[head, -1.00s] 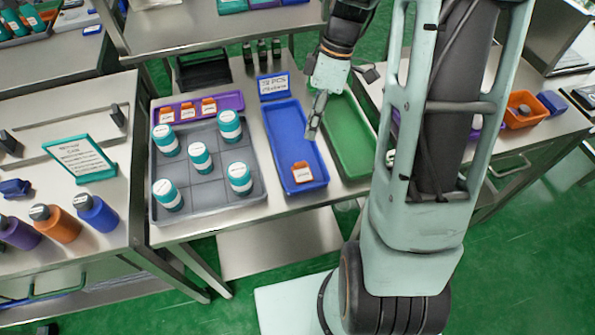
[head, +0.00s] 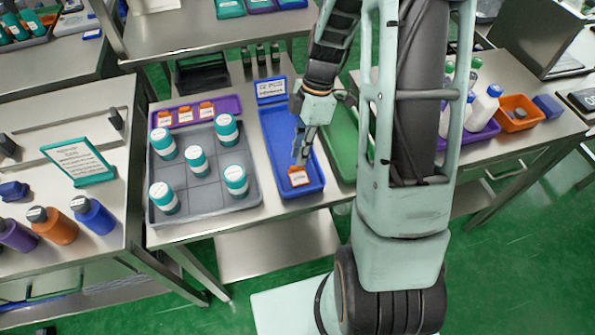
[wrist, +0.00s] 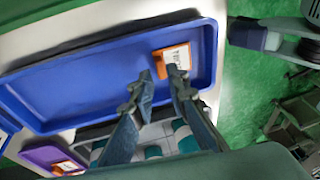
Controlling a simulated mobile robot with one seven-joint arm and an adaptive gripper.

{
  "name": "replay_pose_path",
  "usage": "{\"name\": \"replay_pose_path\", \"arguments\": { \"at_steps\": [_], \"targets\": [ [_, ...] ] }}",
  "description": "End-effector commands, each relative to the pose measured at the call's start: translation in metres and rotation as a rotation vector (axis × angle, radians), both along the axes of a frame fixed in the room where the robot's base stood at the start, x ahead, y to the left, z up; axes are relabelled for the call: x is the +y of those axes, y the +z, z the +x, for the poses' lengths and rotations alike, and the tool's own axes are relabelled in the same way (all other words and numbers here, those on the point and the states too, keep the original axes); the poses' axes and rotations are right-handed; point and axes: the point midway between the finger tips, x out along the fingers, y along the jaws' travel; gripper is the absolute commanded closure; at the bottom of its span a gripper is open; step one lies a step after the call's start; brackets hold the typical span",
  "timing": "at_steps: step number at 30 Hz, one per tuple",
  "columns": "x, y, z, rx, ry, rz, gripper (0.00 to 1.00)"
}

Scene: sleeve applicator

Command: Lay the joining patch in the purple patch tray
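An orange-framed white patch (head: 299,176) lies in the near end of the blue tray (head: 277,122). In the wrist view the patch (wrist: 174,58) lies by the tray's edge, just beyond my fingertips. My gripper (head: 299,160) is open and empty, reaching down over the blue tray close to the patch. Its two fingers (wrist: 161,84) stand apart in the wrist view, with the patch ahead of the gap. The purple patch tray (head: 230,103) lies at the back left of the bench and holds three similar orange patches. A corner of it shows in the wrist view (wrist: 38,155).
A grey divided tray (head: 202,188) with several teal-banded bottles stands between the purple tray and the near edge. A blue sign (head: 271,88) stands behind the blue tray. A green tray (head: 342,135) lies to the right, partly behind my arm.

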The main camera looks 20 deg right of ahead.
Motion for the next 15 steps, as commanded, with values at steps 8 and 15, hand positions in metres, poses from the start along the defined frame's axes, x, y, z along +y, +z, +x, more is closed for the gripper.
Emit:
{"name": "replay_pose_path", "arguments": {
  "at_steps": [8,15],
  "targets": [
    [0.008,-0.029,-0.006,0.002,0.000,0.001,0.85],
    [0.008,-0.030,-0.006,0.001,0.000,0.000,0.87]
  ]
}}
